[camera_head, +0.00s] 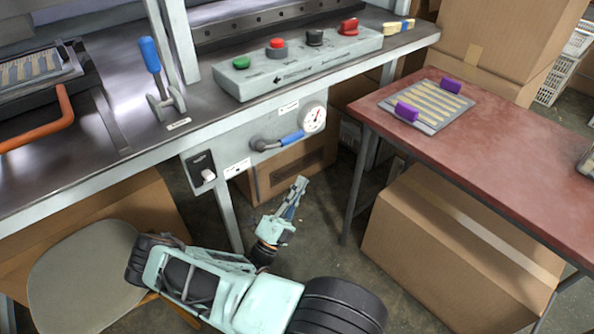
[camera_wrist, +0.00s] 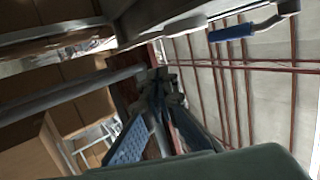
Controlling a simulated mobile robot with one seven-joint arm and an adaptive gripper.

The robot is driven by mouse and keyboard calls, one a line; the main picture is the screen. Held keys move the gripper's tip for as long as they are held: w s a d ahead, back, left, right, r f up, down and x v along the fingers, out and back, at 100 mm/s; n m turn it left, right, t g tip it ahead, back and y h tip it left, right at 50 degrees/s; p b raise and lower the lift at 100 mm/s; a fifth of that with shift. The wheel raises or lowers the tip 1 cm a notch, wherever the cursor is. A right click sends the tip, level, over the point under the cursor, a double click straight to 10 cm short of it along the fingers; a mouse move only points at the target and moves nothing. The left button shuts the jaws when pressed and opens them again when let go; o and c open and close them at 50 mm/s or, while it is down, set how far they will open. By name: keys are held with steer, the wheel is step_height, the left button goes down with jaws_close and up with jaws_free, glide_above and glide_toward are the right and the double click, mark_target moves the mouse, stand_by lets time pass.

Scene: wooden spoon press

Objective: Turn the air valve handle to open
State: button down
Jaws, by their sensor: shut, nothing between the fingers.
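The air valve handle (camera_head: 292,137) has a blue grip and sits on the grey front panel of the press bench, left of a round pressure gauge (camera_head: 313,119). The grip lies nearly sideways, sloping up to the right from its pivot. In the wrist view the blue handle (camera_wrist: 232,32) shows at the upper right, apart from my fingers. My gripper (camera_head: 300,183) is shut and empty, below the panel and the handle, pointing up. Its closed fingers (camera_wrist: 163,80) also show in the wrist view.
A switch box (camera_head: 202,170) is on the panel's left end. A blue-handled lever (camera_head: 149,54) and a button box (camera_head: 298,63) stand on the bench. A red table (camera_head: 480,160) is at the right, with a cardboard box (camera_head: 450,250) under it. A chair (camera_head: 80,275) is at lower left.

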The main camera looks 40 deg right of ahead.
steer(key=shift+s+f, duration=0.2)
steer(key=shift+f, duration=0.85)
